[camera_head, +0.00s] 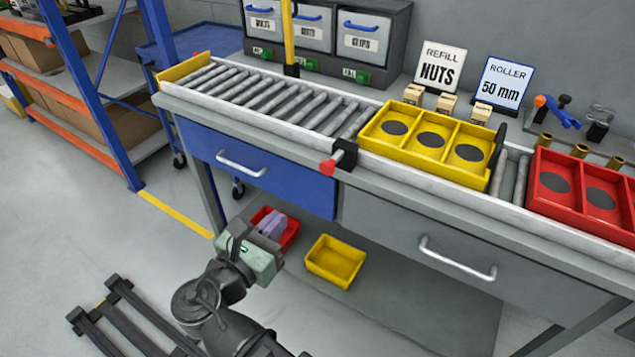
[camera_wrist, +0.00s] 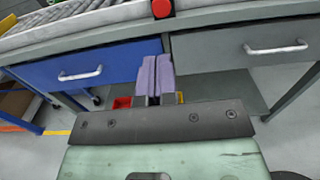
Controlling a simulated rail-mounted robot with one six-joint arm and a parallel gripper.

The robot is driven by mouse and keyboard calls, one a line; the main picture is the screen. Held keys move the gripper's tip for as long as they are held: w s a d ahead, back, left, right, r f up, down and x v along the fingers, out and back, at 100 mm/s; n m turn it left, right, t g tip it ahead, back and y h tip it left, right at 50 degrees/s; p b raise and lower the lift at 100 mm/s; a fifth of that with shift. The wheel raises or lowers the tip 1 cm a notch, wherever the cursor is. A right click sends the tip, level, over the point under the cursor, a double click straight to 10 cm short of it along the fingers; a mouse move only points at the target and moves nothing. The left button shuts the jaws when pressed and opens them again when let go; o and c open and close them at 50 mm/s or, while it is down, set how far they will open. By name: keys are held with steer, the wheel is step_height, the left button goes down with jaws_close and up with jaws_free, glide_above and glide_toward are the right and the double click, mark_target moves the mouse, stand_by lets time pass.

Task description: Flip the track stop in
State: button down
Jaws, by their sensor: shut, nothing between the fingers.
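The track stop (camera_head: 344,156) is a black block on the near rail of the roller track, and its red knob (camera_head: 328,167) sticks out toward me. The red knob also shows at the top edge of the wrist view (camera_wrist: 162,8). It sits just left of the yellow three-part carrier (camera_head: 377,145). My gripper (camera_head: 272,225) is shut and empty, in front of the bench and below the stop. In the wrist view its purple fingers (camera_wrist: 154,76) are together, below the knob and apart from it.
A red carrier (camera_head: 553,203) stands farther right on the track, with a dark upright plate (camera_head: 497,152) between the carriers. Bare rollers (camera_head: 270,97) lie to the left. Drawer handles (camera_head: 241,166) protrude from the bench front. A yellow bin (camera_head: 335,261) and a red bin sit below.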

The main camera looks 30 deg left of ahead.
mark_target(325, 169)
steer(key=w, duration=1.4)
steer(key=shift+a, duration=0.15)
